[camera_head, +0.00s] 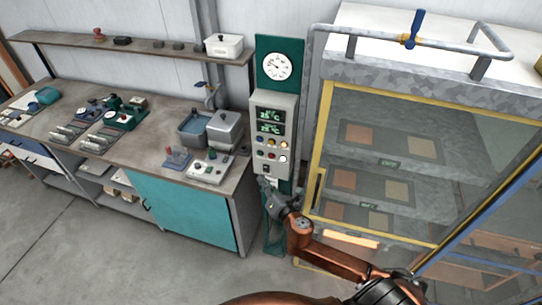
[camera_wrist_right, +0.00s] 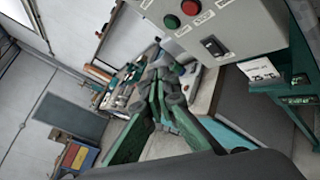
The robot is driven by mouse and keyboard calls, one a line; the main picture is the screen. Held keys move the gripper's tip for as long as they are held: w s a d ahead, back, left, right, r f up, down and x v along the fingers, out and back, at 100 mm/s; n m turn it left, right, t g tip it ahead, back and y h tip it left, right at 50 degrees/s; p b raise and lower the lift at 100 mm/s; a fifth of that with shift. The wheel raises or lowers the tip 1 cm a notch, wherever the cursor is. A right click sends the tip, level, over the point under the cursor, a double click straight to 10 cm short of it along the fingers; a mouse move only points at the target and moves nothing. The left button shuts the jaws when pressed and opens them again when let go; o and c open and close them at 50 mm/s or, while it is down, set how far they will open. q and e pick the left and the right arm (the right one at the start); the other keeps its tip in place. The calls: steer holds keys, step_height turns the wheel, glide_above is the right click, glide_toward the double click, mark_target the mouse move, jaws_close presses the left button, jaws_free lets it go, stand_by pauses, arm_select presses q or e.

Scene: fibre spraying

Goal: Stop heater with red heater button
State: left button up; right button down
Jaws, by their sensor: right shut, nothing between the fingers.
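The grey heater control panel (camera_head: 285,105) is mounted upright on a dark green post, with two lit displays and rows of coloured buttons. The red button (camera_head: 271,155) is in its lower row. In the right wrist view the red button (camera_wrist_right: 190,7) is at the top edge, beside a green button (camera_wrist_right: 172,21). A black switch (camera_wrist_right: 214,46) is below them. My right gripper (camera_head: 266,183) is shut and empty, just below the panel and apart from the buttons. Its fingers (camera_wrist_right: 168,75) also show in the wrist view. My left gripper is out of view.
A workbench (camera_head: 150,165) with tools and a sink stands left of the panel. A glass-fronted, yellow-framed oven (camera_head: 318,140) stands close on its right. A round gauge (camera_head: 275,66) is above the panel. Floor (camera_head: 110,240) is clear at lower left.

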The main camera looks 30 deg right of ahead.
mark_target(272, 156)
steer(key=shift+w+d+b, duration=0.45)
steer(key=shift+w+d, duration=1)
steer(key=shift+d, duration=0.25)
steer(key=shift+w+d+b, duration=0.45)
steer(key=shift+w+d, duration=0.95)
steer(key=shift+d, duration=0.25)
steer(key=shift+w+d, duration=0.1)
steer(key=shift+w+d, duration=0.2)
steer(key=shift+w+d, duration=0.3)
steer(key=shift+d, duration=0.05)
stand_by(0.4)
steer(key=shift+s+a+p, duration=0.5)
steer(key=shift+s+a, duration=0.1)
steer(key=shift+a, duration=0.05)
